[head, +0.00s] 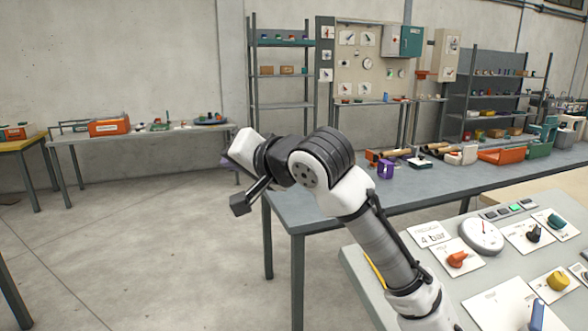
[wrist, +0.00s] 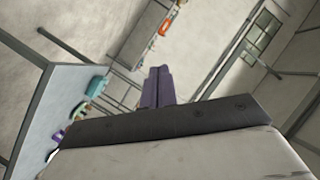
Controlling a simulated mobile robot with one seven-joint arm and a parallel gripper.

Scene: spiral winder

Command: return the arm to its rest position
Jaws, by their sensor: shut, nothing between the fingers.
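My arm rises from the lower right of the head view and bends at a white and black joint near the middle. In the wrist view my gripper (wrist: 158,86) shows as two dark fingers pressed together. It is shut with nothing between the fingers. The fingers are in open air, apart from any table or object.
A control panel (head: 360,268) with knobs and a gauge (head: 482,236) stands close at right, beside my arm. Behind the arm is a grey workbench (head: 440,193) with a purple mug (head: 385,169) and other items. Open floor (head: 150,260) lies at left.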

